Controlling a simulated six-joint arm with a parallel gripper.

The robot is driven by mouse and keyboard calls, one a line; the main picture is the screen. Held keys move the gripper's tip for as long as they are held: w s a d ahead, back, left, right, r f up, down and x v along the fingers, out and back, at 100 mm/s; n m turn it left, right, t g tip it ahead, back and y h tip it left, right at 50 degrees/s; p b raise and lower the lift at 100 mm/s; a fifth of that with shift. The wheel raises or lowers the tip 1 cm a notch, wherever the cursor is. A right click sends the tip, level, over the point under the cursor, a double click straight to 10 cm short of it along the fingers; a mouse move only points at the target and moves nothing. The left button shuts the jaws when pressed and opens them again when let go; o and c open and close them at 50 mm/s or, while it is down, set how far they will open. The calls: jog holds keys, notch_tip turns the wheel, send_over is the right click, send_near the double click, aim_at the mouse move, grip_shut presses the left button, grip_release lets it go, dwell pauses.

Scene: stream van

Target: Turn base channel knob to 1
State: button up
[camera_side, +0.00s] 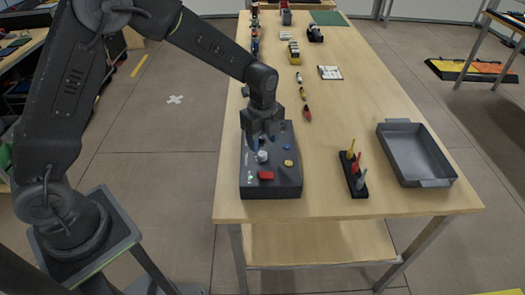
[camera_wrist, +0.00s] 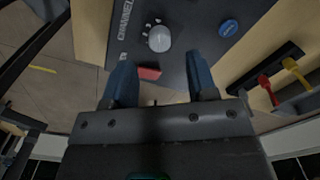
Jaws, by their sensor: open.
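The base (camera_side: 270,188) is a dark grey box on the near left part of the wooden table in the side view. The knob (camera_side: 262,156) also shows in the side view below my gripper. My gripper (camera_wrist: 162,82) has its two blue fingers spread apart, with nothing between them but a red part (camera_wrist: 149,73) of the base beyond. The knob lies ahead of the fingertips, apart from them.
A blue button (camera_wrist: 228,27) sits on the base beside the knob. A yellow button (camera_side: 288,162) is on its right side. A black rack (camera_side: 355,182) with coloured pegs and a grey tray (camera_side: 410,150) stand to the right. Small items line the table behind.

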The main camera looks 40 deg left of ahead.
aim_at(262, 154)
jog(key=shift+f, duration=2.35)
jog(key=c, duration=0.9)
jog(key=shift+c, duration=0.2)
